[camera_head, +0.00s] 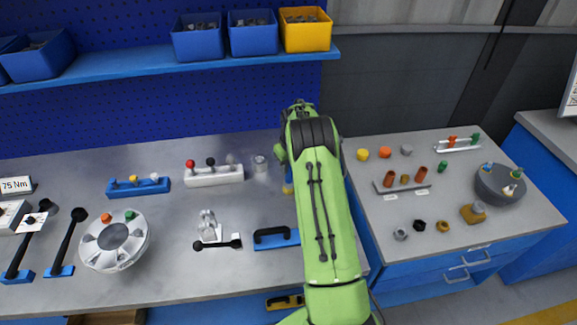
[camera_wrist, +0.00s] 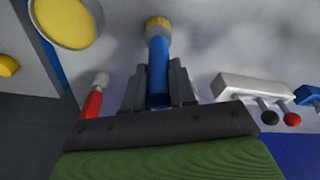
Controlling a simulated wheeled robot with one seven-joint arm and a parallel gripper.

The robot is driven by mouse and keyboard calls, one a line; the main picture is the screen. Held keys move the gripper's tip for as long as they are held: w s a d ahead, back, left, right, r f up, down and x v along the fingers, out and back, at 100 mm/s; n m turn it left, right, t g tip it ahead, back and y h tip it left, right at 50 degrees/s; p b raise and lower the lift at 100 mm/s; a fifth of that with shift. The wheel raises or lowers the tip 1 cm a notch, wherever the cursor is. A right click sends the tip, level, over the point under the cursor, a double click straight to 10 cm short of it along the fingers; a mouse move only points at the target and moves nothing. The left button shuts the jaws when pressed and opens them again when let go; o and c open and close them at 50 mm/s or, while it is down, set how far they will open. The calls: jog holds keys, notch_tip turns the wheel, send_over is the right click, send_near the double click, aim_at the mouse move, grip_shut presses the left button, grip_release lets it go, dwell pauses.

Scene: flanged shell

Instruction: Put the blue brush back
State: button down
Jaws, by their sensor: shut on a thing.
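My gripper (camera_wrist: 158,68) is shut on the blue brush (camera_wrist: 158,60) in the wrist view, with one dark finger on each side of its blue handle. The brush's yellow bristle end (camera_wrist: 158,24) points away from the gripper. In the head view, my green arm hides most of the gripper. A small part of the blue brush shows left of the arm, with its yellowish end (camera_head: 287,188) lowest, over the grey bench. I cannot tell whether that end touches the bench.
A red-handled thing with a pale tip (camera_wrist: 92,97) and a round yellow-topped piece (camera_wrist: 65,22) are close by. A white block with knobs (camera_head: 214,176) and a clear cup (camera_head: 260,164) stand to the left.

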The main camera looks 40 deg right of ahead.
jog(key=shift+f, duration=0.2)
jog(key=c, duration=0.9)
grip_release()
notch_tip(320, 180, up, 12)
jog(key=s, duration=0.2)
jog(key=s+a+r+t, duration=0.1)
jog(key=s+a+r, duration=0.4)
jog(key=a+r, duration=0.3)
jog(key=s+a+r+t, duration=0.1)
jog(key=s+a+r, duration=0.5)
jog(key=a+r, duration=0.2)
jog(key=shift+n+t, duration=0.3)
jog(key=shift+t, duration=0.6)
jog(key=s+a, duration=0.3)
jog(key=s, duration=0.3)
jog(key=s+a+f, duration=0.1)
jog(key=s+a, duration=0.2)
jog(key=s, duration=0.4)
jog(key=s+a, duration=0.2)
jog(key=s, duration=0.5)
jog(key=shift+s+a+f+p, duration=0.1)
jog(key=shift+a+f+p, duration=0.2)
jog(key=shift+a+f, duration=0.1)
